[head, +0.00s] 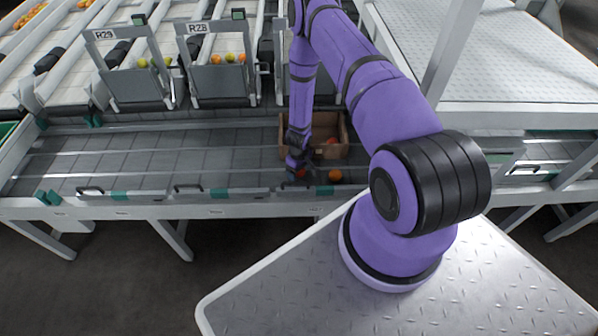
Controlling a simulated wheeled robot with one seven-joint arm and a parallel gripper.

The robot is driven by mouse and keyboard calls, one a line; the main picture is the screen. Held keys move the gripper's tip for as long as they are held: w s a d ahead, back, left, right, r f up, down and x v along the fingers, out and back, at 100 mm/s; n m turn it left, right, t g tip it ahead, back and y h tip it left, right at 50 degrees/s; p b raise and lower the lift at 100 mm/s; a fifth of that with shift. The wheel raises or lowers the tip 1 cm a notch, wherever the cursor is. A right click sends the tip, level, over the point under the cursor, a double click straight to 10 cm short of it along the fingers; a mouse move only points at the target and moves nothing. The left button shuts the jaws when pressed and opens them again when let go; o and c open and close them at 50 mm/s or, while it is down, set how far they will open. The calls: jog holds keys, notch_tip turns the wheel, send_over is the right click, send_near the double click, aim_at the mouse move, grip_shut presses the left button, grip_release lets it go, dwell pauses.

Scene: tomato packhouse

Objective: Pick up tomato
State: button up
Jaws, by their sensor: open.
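An orange tomato (335,175) lies on the grey belt, near its front rail. A redder tomato (300,173) shows just left of it, at the tip of my gripper (297,172). My gripper points down over this red tomato and partly hides it. I cannot tell whether the fingers touch it. The jaws are open. A brown cardboard box (342,128) stands behind and to the right of my gripper, with a red tomato (332,141) inside.
Lanes marked R29 (105,34) and R28 (197,28) slope down behind the belt, with tomatoes (230,57) at the R28 gate. The belt (130,160) is clear to the left. A low front rail (130,190) with handles edges it.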

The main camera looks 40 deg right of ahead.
jog(key=shift+f, duration=0.15)
jog(key=c, duration=0.8)
